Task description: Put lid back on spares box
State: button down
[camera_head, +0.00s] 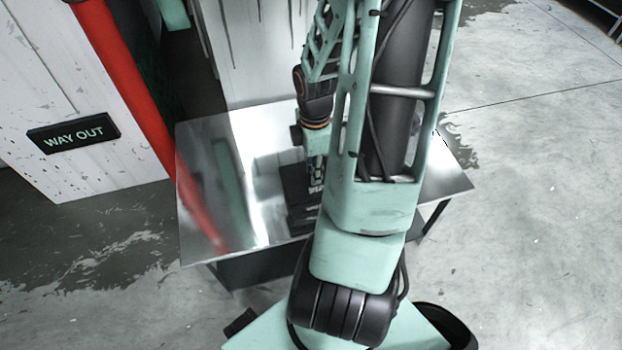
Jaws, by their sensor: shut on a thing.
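My gripper (316,184) points down over the steel table, partly hidden behind my own arm. It is shut on a dark piece that looks like the lid (296,180); its outline is hard to make out at this size. The black spares box (302,221) stands on the table directly below and in front of the gripper, with small pale lettering on it. My arm covers the right side of both. I cannot tell whether the lid touches the box or is held just above it.
The shiny steel table (215,150) is bare to the left of the box, and its right corner (450,180) is also clear. A red post (125,75) and a white panel with a "WAY OUT" sign (73,133) stand left of the table.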

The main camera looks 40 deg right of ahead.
jog(key=w+f, duration=0.1)
jog(key=w+d+f+b, duration=0.1)
jog(key=f, duration=0.1)
jog(key=shift+w+d+f, duration=0.1)
jog(key=shift+w+d, duration=0.05)
jog(key=shift+w+d+f+b, duration=0.15)
jog(key=shift+f+b, duration=0.4)
jog(key=shift+f, duration=0.35)
jog(key=shift+w+f+b, duration=0.1)
jog(key=shift+f+b, duration=0.45)
jog(key=shift+f, duration=0.3)
jog(key=shift+f, duration=0.15)
jog(key=c, duration=1.8)
grip_release()
jog(key=shift+o, duration=0.2)
notch_tip(320, 180, up, 12)
jog(key=p, duration=0.5)
jog(key=shift+r+p, duration=0.2)
jog(key=shift+p, duration=0.2)
